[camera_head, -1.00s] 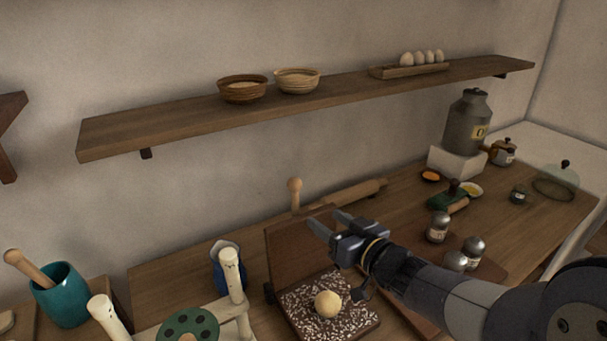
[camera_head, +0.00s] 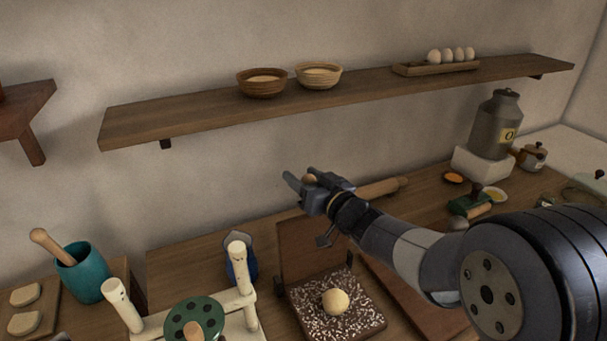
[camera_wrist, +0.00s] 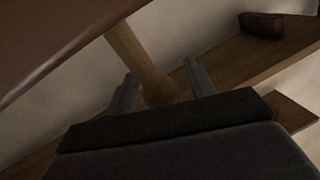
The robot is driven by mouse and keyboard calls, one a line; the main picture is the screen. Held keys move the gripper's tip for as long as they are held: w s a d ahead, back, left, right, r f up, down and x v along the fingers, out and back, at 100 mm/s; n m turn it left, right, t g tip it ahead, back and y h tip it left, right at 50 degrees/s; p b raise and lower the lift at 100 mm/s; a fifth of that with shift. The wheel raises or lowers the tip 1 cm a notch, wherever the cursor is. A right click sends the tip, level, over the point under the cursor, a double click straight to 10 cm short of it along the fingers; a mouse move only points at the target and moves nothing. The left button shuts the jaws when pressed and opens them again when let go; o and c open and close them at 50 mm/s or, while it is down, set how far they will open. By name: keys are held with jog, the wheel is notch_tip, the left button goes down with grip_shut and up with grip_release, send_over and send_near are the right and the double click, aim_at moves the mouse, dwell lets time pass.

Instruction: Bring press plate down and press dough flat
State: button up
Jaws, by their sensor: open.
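The dough ball (camera_head: 335,301) sits on the speckled base (camera_head: 366,318) of the press. The brown press plate (camera_head: 298,246) stands raised at the back of the base, partly hidden by my arm. My gripper (camera_head: 300,177) is open, high above the plate's upper edge. In the wrist view the wooden handle (camera_wrist: 135,55) runs down between the two open fingers (camera_wrist: 160,85), and the plate (camera_wrist: 50,40) fills the upper left. I cannot tell whether the fingers touch the handle.
A cream stand with a green disc (camera_head: 194,318) and a blue jug (camera_head: 241,262) are left of the press. A rolling pin (camera_head: 383,187) lies behind. A shelf (camera_head: 345,92) with bowls and eggs runs along the wall above. A teal crock (camera_head: 84,274) stands at far left.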

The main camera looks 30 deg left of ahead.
jog(key=shift+w+a, duration=0.1)
jog(key=shift+a, duration=0.1)
grip_shut()
dwell(0.5)
